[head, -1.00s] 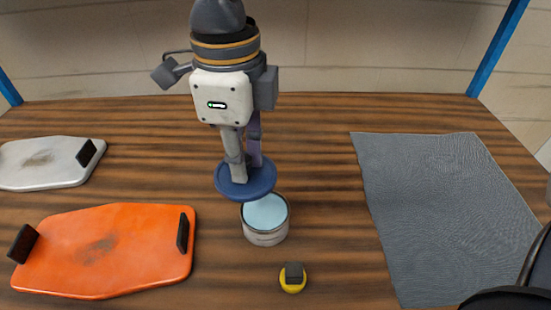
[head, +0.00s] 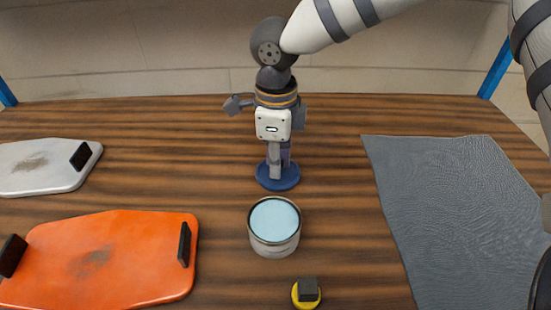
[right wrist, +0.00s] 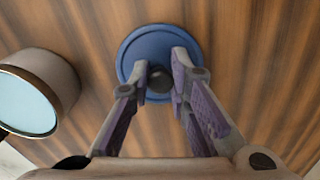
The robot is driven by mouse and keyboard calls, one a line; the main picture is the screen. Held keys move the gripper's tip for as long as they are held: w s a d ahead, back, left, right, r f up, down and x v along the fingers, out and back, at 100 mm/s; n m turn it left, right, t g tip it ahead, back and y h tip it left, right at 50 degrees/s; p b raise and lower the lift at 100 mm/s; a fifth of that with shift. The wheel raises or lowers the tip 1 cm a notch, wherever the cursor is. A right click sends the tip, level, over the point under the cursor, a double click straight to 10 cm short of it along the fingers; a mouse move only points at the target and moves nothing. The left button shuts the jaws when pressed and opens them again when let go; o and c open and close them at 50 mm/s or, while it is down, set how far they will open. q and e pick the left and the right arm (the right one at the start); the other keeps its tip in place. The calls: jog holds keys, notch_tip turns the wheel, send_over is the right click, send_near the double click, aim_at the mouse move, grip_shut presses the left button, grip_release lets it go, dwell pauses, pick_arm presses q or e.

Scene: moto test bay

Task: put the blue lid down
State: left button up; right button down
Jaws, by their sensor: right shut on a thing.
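The blue lid (head: 289,184) is a round disc behind the open can in the head view, at or just above the wooden table. Whether it touches the wood I cannot tell. In the right wrist view the lid (right wrist: 137,52) lies flat below the fingers, with a dark knob at its middle. My right gripper (head: 279,174) points straight down over the lid and is shut on its knob; its fingers (right wrist: 160,75) flank the knob. My left gripper is not in view.
The can (head: 273,249) of pale blue liquid stands open just in front of the lid. A yellow and black item (head: 307,292) is nearer. Orange (head: 100,255) and white (head: 40,168) panels lie left, a grey mat (head: 450,210) right. Bare wood surrounds the lid.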

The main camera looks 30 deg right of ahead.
jog(key=shift+f, duration=0.1)
jog(key=c, duration=1.5)
grip_release()
notch_tip(320, 180, up, 12)
jog(key=shift+s+a+r+p, duration=0.1)
jog(key=shift+r+p, duration=0.1)
jog(key=shift+p, duration=0.3)
